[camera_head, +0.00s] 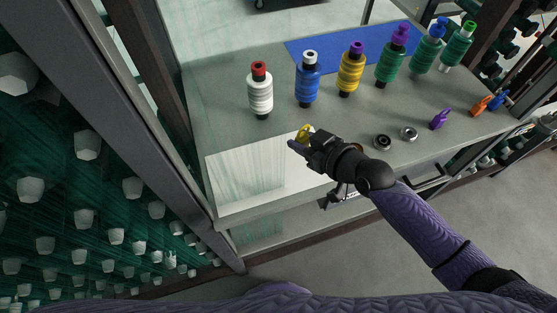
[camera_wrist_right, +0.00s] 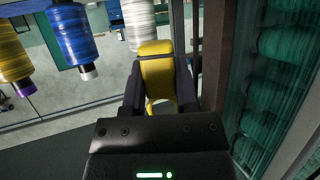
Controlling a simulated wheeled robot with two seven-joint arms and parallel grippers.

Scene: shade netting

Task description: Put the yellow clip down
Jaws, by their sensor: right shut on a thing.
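The yellow clip (camera_head: 304,133) is at the tip of my right gripper (camera_head: 300,143), near the front left part of the grey worktop. In the right wrist view the yellow clip (camera_wrist_right: 158,72) sits between the two dark fingers of my right gripper (camera_wrist_right: 160,85), which are shut on it. The clip appears just over the edge of the white panel (camera_head: 240,178); I cannot tell whether it touches the surface. My left gripper is not in view.
Thread spools, including a white one (camera_head: 260,90), a blue one (camera_head: 307,80) and a yellow one (camera_head: 350,70), stand behind the gripper. Two metal rings (camera_head: 382,142), a purple clip (camera_head: 438,120) and an orange clip (camera_head: 481,105) lie to the right. Grey worktop (camera_head: 215,110) at left is bare.

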